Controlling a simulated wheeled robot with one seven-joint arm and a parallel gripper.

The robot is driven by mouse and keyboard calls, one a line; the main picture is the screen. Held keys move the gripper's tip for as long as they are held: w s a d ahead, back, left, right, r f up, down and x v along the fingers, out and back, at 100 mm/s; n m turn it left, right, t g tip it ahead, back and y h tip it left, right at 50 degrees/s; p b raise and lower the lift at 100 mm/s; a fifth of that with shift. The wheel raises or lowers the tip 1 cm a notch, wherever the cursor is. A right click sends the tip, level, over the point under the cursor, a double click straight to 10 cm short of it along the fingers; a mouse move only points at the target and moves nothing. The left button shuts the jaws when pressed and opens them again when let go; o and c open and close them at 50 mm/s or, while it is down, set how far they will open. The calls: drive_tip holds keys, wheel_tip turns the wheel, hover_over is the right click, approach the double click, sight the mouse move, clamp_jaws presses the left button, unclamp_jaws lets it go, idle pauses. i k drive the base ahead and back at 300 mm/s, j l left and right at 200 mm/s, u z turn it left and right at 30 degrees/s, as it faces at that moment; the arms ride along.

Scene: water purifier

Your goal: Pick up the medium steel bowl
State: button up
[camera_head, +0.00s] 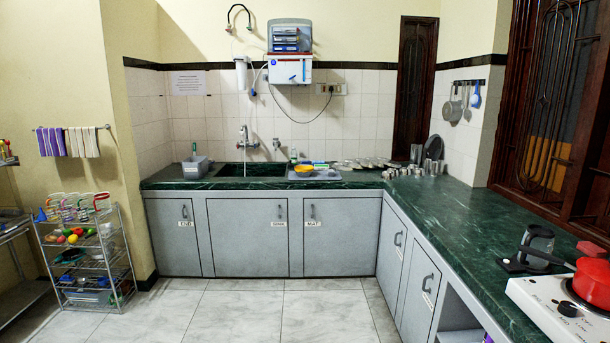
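I cannot single out the medium steel bowl from this distance. Several small steel vessels (430,167) stand grouped at the far right corner of the green counter (430,204). Flat, pale metal-looking pieces (365,162) lie to their left along the back wall. Which of these is a bowl, and of what size, is too small to tell. My gripper is not in view.
A sink (252,170), a yellow bowl (304,170) and a grey caddy (195,167) are on the back counter. A red pot (590,282) sits on a white stove (560,310) at right. A wire rack (90,262) stands left. The tiled floor (250,315) is clear.

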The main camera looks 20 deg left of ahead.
sight(304, 171)
drive_tip(key=u, duration=1.25)
drive_tip(key=i+z, duration=0.25)
drive_tip(key=i, duration=3.4)
drive_tip(key=i+j+z, duration=0.1)
drive_tip(key=i+z, duration=0.15)
drive_tip(key=i, duration=0.3)
drive_tip(key=i+j+z, duration=0.2)
drive_tip(key=i, duration=0.3)
drive_tip(key=i+j+z, duration=0.25)
drive_tip(key=i, duration=0.3)
drive_tip(key=i+j+z, duration=0.25)
drive_tip(key=i+j, duration=0.15)
drive_tip(key=i, duration=0.05)
